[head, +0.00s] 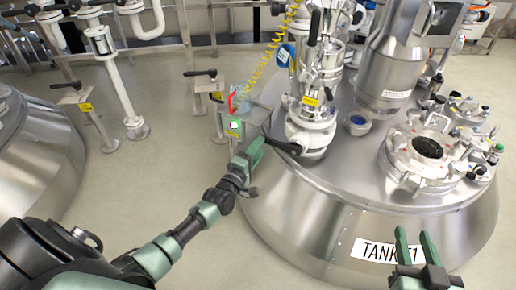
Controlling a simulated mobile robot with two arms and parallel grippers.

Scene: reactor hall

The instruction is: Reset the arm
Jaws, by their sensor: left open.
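My left arm reaches in from the lower left. Its gripper (254,153) is open beside the left edge of the tank marked TANK 51 (290,205), near a black lever handle (284,147); I cannot tell whether it touches the handle. My right gripper (415,243) shows at the lower right, in front of the tank's label (375,251). Its two green fingers point up with a gap between them and nothing in the gap. The rest of my right arm is out of view.
The tank top carries a valve column (311,125), a large steel cylinder (395,60) and a round clamped hatch (425,155). A yellow coiled hose (268,58) hangs behind. Another steel tank (35,155) stands left.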

